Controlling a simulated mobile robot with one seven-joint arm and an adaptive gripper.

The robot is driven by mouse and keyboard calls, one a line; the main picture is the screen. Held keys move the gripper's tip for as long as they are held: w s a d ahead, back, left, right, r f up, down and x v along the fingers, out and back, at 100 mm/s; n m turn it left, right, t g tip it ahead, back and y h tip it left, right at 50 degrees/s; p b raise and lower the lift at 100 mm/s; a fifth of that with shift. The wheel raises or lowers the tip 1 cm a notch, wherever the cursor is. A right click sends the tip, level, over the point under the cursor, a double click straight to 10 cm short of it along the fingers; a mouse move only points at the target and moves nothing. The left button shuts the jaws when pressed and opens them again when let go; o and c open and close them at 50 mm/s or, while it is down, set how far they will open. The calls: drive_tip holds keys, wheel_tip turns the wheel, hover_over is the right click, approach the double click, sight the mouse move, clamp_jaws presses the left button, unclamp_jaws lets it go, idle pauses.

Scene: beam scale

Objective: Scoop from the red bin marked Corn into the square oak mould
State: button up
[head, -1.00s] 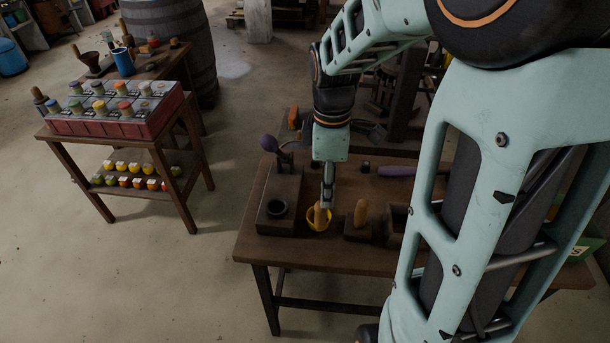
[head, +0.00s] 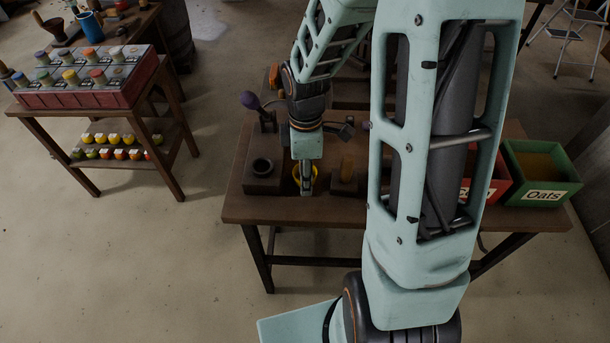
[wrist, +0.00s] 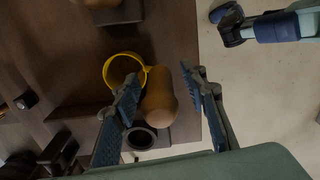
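The yellow scoop (head: 297,172) stands near the left end of the workbench, partly hidden by my gripper (head: 306,190). In the wrist view the scoop's yellow ring (wrist: 109,66) and its thick wooden handle (wrist: 160,98) show. My gripper (wrist: 162,78) is open, with one finger on each side of the handle. A gap shows at the right finger; the left finger overlaps the handle's edge, and contact cannot be told. The red bin (head: 497,185) at the bench's right is mostly behind my arm, its label partly covered. I cannot make out the square oak mould; my arm hides that part of the bench.
A green bin marked Oats (head: 541,196) stands right of the red bin. A side table (head: 100,126) stands left, beyond clear floor.

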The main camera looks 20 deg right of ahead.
drive_tip(key=shift+f, duration=0.2)
clamp_jaws()
drive_tip(key=shift+r, duration=0.1)
idle(0.4)
